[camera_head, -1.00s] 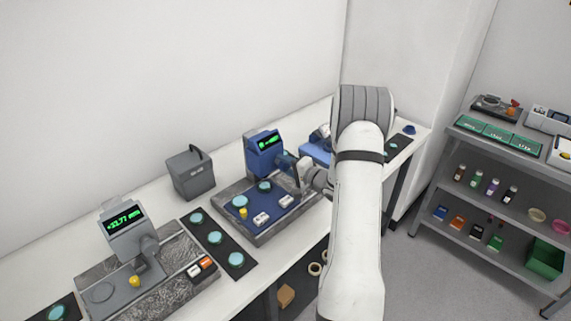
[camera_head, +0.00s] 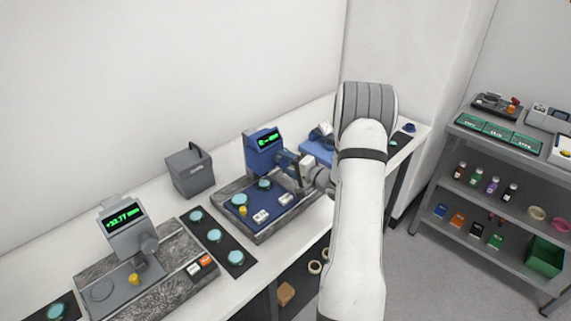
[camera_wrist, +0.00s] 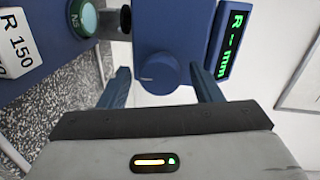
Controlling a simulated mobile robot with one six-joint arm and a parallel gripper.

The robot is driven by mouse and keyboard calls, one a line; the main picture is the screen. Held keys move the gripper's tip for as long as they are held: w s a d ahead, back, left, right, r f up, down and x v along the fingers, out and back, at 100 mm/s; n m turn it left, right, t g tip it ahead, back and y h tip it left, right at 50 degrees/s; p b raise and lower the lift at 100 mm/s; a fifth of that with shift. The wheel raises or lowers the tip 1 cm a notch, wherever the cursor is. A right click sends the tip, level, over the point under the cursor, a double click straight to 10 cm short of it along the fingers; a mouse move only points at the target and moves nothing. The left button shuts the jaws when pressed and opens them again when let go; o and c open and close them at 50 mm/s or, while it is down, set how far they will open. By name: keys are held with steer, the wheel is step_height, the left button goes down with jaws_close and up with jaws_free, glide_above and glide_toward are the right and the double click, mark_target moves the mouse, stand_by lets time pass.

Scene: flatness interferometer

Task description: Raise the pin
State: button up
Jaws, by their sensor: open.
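The blue gauge (camera_head: 263,152) stands on a granite-look base (camera_head: 270,232) with a blue plate. Its green display (camera_wrist: 230,42) reads "R - mm" in the wrist view. My gripper (camera_head: 284,158) is at the right side of the gauge head. In the wrist view its two blue fingers (camera_wrist: 162,82) are apart, with a round blue knob (camera_wrist: 157,72) of the gauge between them. I cannot tell whether either finger touches it. A yellow knob (camera_head: 243,211) sits on the plate. I cannot make out which part is the pin.
A white block marked "R 150" (camera_wrist: 18,42) and a teal disc (camera_wrist: 84,18) lie beside the gauge. A grey gauge (camera_head: 125,235), a dark strip of teal discs (camera_head: 225,240) and a grey box (camera_head: 190,172) share the bench. A shelf unit (camera_head: 500,185) stands right.

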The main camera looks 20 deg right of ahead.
steer(key=b+v, duration=0.1)
steer(key=v, duration=0.6)
steer(key=shift+b, duration=0.3)
